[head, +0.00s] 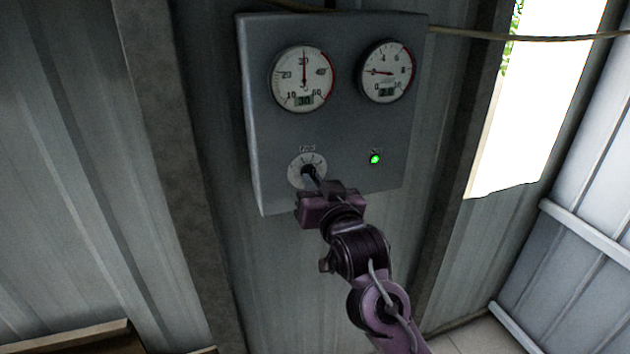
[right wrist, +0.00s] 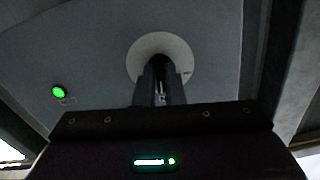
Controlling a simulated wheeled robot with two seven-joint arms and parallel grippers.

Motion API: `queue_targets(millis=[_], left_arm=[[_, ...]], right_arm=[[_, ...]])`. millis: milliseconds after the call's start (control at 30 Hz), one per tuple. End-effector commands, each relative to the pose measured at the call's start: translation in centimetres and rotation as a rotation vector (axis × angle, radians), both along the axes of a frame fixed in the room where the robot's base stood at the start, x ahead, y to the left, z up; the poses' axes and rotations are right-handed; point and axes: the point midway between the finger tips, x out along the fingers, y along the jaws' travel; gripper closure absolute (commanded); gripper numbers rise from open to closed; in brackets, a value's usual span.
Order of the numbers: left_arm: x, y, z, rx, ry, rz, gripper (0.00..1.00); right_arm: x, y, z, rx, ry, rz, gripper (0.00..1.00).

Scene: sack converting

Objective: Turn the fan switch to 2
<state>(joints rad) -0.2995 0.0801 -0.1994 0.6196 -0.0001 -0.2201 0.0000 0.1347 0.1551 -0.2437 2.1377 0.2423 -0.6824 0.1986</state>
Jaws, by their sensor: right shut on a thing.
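The fan switch (head: 294,172) is a round pale dial with a dark knob, low on the left of a grey control box on the wall. My right gripper (head: 311,173) reaches up to it from below and is shut on its knob. The right wrist view shows the pale dial (right wrist: 178,44) behind the two dark fingers (right wrist: 161,80), which cover most of the knob. The knob's pointer and the numbers are too small or hidden to read. My left gripper is not in view.
The control box (head: 335,130) carries two round gauges (head: 303,78) (head: 387,71) above and a lit green lamp (head: 375,159) right of the switch. Corrugated metal walls and posts surround it. A bright window opening (head: 535,110) is at the right.

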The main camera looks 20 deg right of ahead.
Motion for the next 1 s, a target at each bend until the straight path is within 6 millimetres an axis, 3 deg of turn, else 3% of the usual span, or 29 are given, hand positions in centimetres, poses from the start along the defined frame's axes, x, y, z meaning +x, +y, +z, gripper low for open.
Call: queue_targets(millis=[300,900,933,1000], left_arm=[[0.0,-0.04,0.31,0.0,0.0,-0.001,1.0],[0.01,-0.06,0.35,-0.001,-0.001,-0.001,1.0],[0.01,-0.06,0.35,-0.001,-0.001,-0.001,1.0],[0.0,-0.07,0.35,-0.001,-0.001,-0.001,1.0]], right_arm=[[0.0,0.09,-0.09,0.145,0.008,0.001,1.0],[0.01,0.09,-0.1,0.182,0.009,0.001,1.0],[0.01,0.09,-0.1,0.182,0.009,0.001,0.9],[0.0,0.09,-0.09,0.182,0.008,0.0,0.81]])
